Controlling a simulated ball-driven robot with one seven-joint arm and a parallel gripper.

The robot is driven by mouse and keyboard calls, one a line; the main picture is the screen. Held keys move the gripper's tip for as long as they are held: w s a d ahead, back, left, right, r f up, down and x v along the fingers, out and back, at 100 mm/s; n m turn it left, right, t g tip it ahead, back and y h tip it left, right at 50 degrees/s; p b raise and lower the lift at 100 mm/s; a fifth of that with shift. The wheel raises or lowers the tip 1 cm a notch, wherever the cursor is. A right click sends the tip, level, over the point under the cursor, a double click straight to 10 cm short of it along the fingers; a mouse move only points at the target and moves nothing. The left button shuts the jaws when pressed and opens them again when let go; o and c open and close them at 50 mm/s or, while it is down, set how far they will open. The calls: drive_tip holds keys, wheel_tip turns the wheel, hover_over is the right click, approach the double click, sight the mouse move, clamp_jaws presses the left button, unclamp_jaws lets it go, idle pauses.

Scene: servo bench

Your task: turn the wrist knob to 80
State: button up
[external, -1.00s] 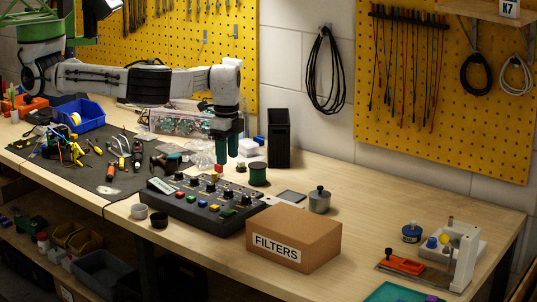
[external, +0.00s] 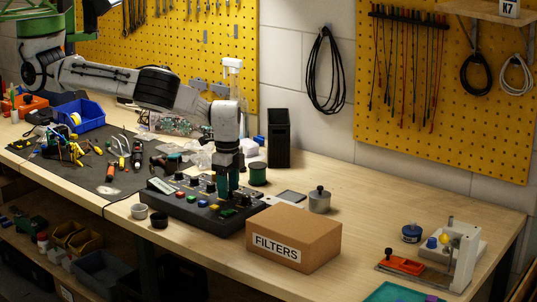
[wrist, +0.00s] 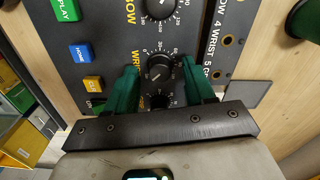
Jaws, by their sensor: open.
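The black control box (external: 178,207) lies on the bench with a row of knobs and coloured buttons. My gripper (external: 229,194) points down over its far right part. In the wrist view, its green fingers are open on either side of a small black knob (wrist: 160,68), beside a partly covered yellow label starting "WR". A gap shows between the knob and each finger. The knob has a numbered dial; its pointer seems to face lower left, but the reading is too small to tell. In the external view my gripper hides this knob.
Another knob (wrist: 160,102) sits close by, between the fingers nearer the palm. A larger knob (wrist: 160,7) is at the top. Blue (wrist: 81,52) and orange (wrist: 93,83) buttons lie left. The FILTERS box (external: 293,238) and a green spool (external: 258,174) stand near the panel.

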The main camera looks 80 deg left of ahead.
clamp_jaws()
idle(0.3)
